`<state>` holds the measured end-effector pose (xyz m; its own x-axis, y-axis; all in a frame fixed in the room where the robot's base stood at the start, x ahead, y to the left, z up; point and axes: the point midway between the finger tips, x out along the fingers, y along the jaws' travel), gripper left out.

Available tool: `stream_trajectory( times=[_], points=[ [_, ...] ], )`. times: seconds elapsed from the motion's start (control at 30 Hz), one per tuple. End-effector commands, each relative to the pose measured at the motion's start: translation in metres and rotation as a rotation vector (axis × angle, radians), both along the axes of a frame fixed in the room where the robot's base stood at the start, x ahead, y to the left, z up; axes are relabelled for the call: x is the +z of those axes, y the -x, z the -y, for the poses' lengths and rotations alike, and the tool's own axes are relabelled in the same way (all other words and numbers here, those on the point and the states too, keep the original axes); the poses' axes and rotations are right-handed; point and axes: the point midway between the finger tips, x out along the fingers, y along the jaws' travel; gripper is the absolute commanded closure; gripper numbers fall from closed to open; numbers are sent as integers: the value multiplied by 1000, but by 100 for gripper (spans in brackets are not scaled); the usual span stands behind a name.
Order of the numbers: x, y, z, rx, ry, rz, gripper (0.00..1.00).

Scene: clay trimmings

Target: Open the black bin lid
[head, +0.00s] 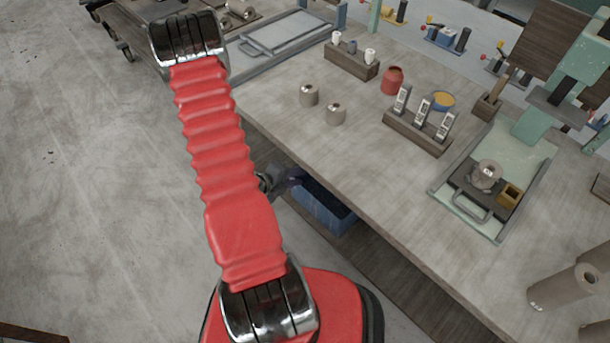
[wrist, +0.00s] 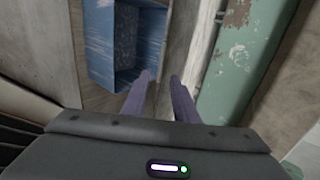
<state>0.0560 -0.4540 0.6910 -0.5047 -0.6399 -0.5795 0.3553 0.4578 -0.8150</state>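No black bin lid can be made out in either view. A blue bin (head: 326,208) sits low beneath the workbench's near edge, partly hidden by the tabletop. In the wrist view the scuffed blue bin (wrist: 100,45) is at upper left, with a darker speckled grey-blue area inside its blue border. My gripper (head: 296,180) is low beside the bench edge, just up and left of the bin. In the wrist view my gripper's two purple-grey fingers (wrist: 161,76) stand apart with nothing between them. The bin lies beyond and left of the fingertips, and contact cannot be told.
The wooden workbench (head: 290,140) overhangs the bin. It carries grey cylinders (head: 309,95), a red jar (head: 393,80), a tool rack (head: 417,132) and a green tray (head: 438,190). A chipped green post (wrist: 228,65) stands right of the fingers. Open concrete floor lies at left.

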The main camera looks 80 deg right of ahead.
Motion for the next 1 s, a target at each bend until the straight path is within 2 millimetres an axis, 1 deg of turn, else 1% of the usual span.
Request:
stream_trajectory(
  times=[0.03, 0.1, 0.3, 0.6, 0.63, 0.73, 0.87, 1.0],
  points=[
    [5, -5, -5, 4, 0, 1, 74],
    [10, -9, -11, 3, 1, 0, 74],
    [19, -17, -21, 2, 0, 0, 74],
    [20, -17, -23, 1, -1, 0, 74],
    [20, -17, -23, 1, -1, 0, 74],
    [20, -19, -23, 5, -2, -1, 81],
    [8, -24, -32, 28, -26, -17, 90],
    [-17, -30, -46, 62, -68, -48, 100]
  ],
)
